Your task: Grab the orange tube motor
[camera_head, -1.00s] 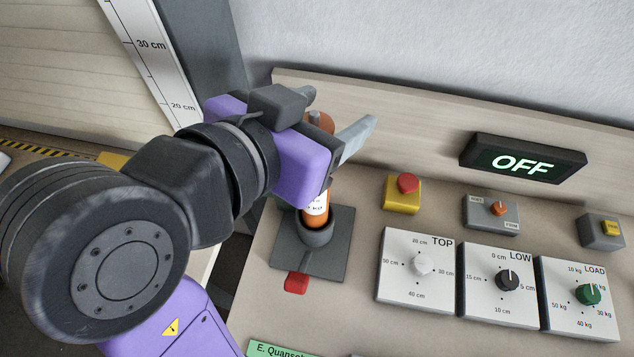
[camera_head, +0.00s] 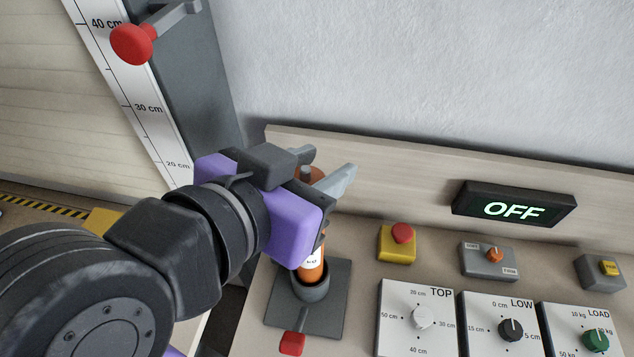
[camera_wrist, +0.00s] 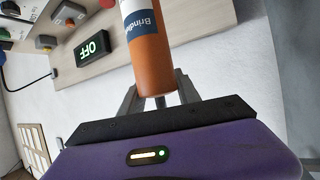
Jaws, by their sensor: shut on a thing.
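The orange tube motor (camera_head: 313,271) stands upright in a dark round holder (camera_head: 311,289) on a grey base plate, with a white label on its side. My gripper (camera_head: 325,177) is around its upper part and is shut on it. The purple gripper body hides much of the tube in the head view. In the wrist view the orange tube (camera_wrist: 151,62) with its white and blue label lies between my fingers (camera_wrist: 158,103). From the head view I cannot tell whether the tube's lower end is clear of the holder's bottom.
A red-tipped lever (camera_head: 292,343) sits at the plate's front. To the right are a yellow box with a red button (camera_head: 401,236), a grey switch box (camera_head: 489,261), dial panels (camera_head: 417,319) and an OFF display (camera_head: 514,206). A scale post (camera_head: 129,97) stands behind left.

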